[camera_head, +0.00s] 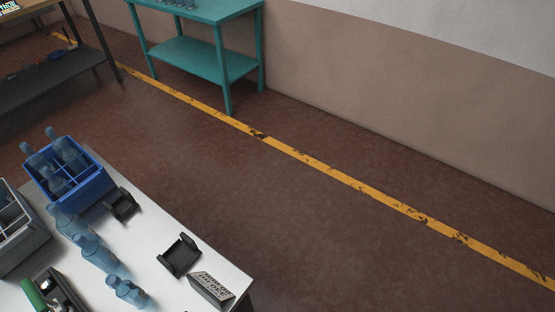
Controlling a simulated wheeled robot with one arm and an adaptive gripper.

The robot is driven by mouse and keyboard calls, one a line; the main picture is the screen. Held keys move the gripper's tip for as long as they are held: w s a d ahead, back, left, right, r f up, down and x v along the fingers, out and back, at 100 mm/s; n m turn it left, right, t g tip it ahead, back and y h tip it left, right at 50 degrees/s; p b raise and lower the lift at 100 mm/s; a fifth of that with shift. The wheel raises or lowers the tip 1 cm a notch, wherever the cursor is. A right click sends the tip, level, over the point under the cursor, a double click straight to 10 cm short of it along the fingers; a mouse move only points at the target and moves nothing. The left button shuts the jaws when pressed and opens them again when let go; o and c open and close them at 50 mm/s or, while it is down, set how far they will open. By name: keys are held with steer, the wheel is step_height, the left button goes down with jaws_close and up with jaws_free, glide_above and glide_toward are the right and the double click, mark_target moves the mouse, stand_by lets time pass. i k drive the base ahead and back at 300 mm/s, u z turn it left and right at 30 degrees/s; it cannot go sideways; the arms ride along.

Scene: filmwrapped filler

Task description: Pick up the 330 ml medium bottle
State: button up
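The front one looks the shortest. No volume label is readable, so I cannot tell for certain which is the 330 ml medium bottle. Several more blue bottles (66,152) stand in the compartments of a blue crate (85,188) behind the row. My gripper is not in view.
Black holders (180,256) (121,204) and a grey perforated block (211,290) lie right of the bottles. A grey crate (22,240) and a green-and-black device (52,292) are at left. A teal table (205,58) stands beyond; the floor (330,240) at right is clear.

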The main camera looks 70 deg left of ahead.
mark_target(94, 251)
steer(key=u, duration=5.05)
steer(key=i, duration=0.55)
steer(key=z, duration=0.3)
